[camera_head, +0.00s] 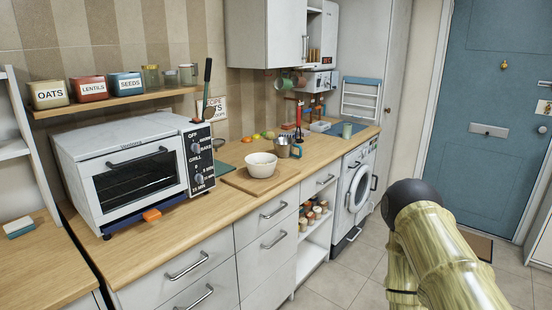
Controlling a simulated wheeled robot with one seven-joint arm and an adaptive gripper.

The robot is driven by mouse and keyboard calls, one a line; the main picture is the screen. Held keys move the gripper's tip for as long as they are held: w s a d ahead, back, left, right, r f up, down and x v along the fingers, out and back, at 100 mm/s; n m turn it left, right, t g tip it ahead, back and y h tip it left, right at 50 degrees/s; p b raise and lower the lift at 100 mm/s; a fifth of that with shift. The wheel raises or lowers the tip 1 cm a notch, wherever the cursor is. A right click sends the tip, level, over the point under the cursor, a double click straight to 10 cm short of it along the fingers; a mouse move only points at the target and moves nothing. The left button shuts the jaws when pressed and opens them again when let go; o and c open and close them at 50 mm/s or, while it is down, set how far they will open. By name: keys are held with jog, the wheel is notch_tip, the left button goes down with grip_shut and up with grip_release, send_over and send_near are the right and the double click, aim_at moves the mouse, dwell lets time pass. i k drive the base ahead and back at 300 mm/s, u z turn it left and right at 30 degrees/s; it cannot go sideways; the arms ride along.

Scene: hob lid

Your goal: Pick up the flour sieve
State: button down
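A small grey metal cup-shaped vessel with a side handle (283,148) stands on the wooden worktop, just behind and right of a white bowl (261,166). It may be the flour sieve, but it is too small to tell for sure. No other thing in view is clearly a sieve. The inside of the vessel is hidden. Part of my arm shows at the lower right, well in front of the worktop and apart from it. My gripper's fingers do not show.
A shelf (120,101) of tins hangs above. A washing machine (357,181) and blue door (495,110) are at right. Tiled floor (335,285) is free.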

aim_at(284, 147)
jog(key=z, duration=0.1)
jog(key=i, duration=1.65)
jog(key=z, duration=0.05)
